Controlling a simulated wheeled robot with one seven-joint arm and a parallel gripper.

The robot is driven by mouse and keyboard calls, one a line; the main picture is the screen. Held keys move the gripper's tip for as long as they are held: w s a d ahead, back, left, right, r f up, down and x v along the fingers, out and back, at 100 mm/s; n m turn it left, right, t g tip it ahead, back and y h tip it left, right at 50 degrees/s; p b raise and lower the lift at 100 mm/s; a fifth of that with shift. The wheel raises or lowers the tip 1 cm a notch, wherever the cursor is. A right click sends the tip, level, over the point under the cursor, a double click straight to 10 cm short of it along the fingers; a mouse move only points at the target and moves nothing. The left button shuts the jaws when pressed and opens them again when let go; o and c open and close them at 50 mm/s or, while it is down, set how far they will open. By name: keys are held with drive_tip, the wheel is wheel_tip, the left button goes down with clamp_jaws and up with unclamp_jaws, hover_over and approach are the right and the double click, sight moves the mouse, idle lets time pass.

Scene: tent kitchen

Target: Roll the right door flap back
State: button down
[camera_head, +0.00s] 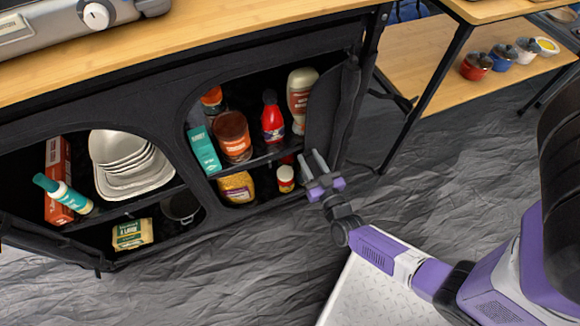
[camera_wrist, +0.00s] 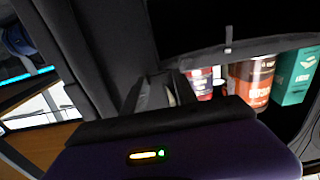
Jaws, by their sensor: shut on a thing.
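The right door flap (camera_head: 326,110) is dark fabric and hangs at the right side of the right cabinet opening, folded outward, so the shelves behind are in view. My gripper (camera_head: 313,160) is at its lower edge, with the fingers pointing up and shut on the fabric. In the wrist view my gripper (camera_wrist: 172,90) shows dark fingers against dark cloth; the exact grip is hard to make out there.
A table leg (camera_head: 425,95) stands right of the cabinet. The grey floor (camera_head: 230,270) in front is clear.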

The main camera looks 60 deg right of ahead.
drive_tip(key=shift+s+d, duration=0.65)
drive_tip(key=shift+d, duration=0.25)
drive_tip(key=c, duration=1)
unclamp_jaws()
drive_tip(key=p+v, duration=0.1)
drive_tip(key=v, duration=0.6)
drive_tip(key=shift+s+a, duration=0.25)
drive_tip(key=shift+a, duration=0.05)
